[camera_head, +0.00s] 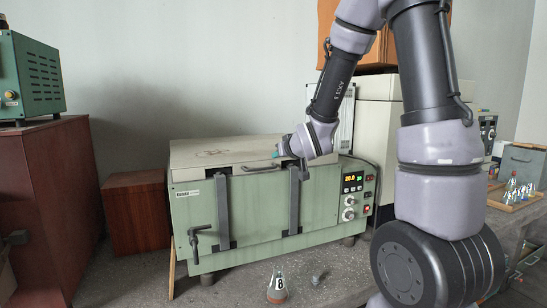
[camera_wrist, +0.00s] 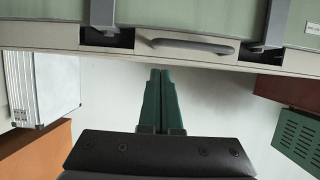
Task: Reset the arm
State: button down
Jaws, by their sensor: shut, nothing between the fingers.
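My arm reaches from the right over a pale green bench machine (camera_head: 258,205). My gripper (camera_head: 283,148) is small in the head view, just above the machine's beige lid (camera_head: 215,154), near the lid's right half. In the wrist view my gripper (camera_wrist: 160,75) shows its two green fingers side by side, shut, with nothing held. The lid handle (camera_head: 262,168) is at the lid's front edge; it also shows in the wrist view (camera_wrist: 185,44), beyond the fingertips. I cannot tell how large the gap between fingers and lid is.
A red-brown cabinet (camera_head: 48,205) stands left.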

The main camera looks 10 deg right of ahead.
jog(key=s+d+r+m+g+h, duration=0.1)
jog(key=s+d+r+m+g, duration=0.1)
jog(key=s+d+r, duration=0.3)
jog(key=s+d+r+m+g+h, duration=0.1)
jog(key=s+r+m, duration=0.15)
jog(key=s, duration=0.55)
jog(key=s+r+m+g+y, duration=0.1)
jog(key=s+r+m+g, duration=0.1)
jog(key=s, duration=1.3)
jog(key=shift+r+g, duration=0.6)
jog(key=shift+r, duration=0.05)
jog(key=shift+s, duration=0.1)
